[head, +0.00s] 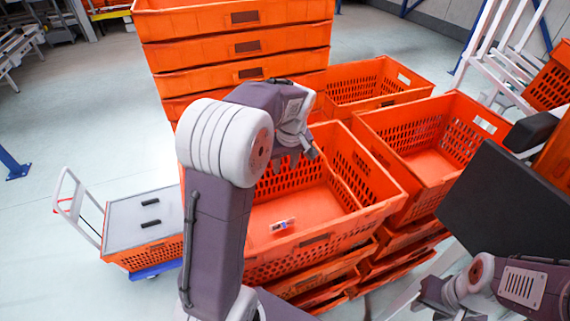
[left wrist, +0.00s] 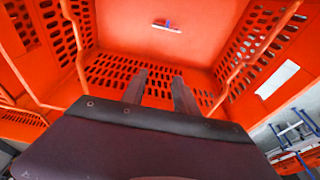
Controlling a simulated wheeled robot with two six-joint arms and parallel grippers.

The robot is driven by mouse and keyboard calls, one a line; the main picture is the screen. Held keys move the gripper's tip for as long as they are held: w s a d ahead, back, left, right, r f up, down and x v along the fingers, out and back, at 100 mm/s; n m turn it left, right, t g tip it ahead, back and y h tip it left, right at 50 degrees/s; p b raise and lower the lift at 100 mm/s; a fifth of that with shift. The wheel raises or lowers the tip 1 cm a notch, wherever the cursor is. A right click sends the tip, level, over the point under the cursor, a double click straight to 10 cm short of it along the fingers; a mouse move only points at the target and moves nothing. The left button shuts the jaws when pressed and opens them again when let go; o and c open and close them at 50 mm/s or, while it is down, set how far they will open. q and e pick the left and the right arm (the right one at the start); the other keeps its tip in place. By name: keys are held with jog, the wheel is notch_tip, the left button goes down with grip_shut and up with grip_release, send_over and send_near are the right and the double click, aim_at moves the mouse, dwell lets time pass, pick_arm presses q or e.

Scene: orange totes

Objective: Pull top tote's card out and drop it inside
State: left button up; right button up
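The top tote (head: 345,228) is an orange open crate with perforated walls, on a stack in front of me. A small white card (head: 283,226) with coloured marks appears to lie flat on its floor near the front wall. In the left wrist view the card (left wrist: 167,27) is near the top of the picture, on smooth orange floor. My left gripper (head: 297,160) is over the back part of the tote, apart from the card. Its two fingers (left wrist: 160,82) are spread with nothing between them. My right gripper (head: 435,300) is low at right, its fingers unclear.
A tall stack of orange totes (head: 240,45) stands behind. More open totes stand at back right (head: 375,85) and right (head: 430,150). A trolley (head: 130,220) with a grey-topped tote is at left. A dark panel (head: 505,215) is at right. The floor at far left is mostly clear.

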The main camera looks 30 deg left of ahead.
pick_arm(q)
jog(key=v, duration=0.8)
jog(key=shift+r+b, duration=0.4)
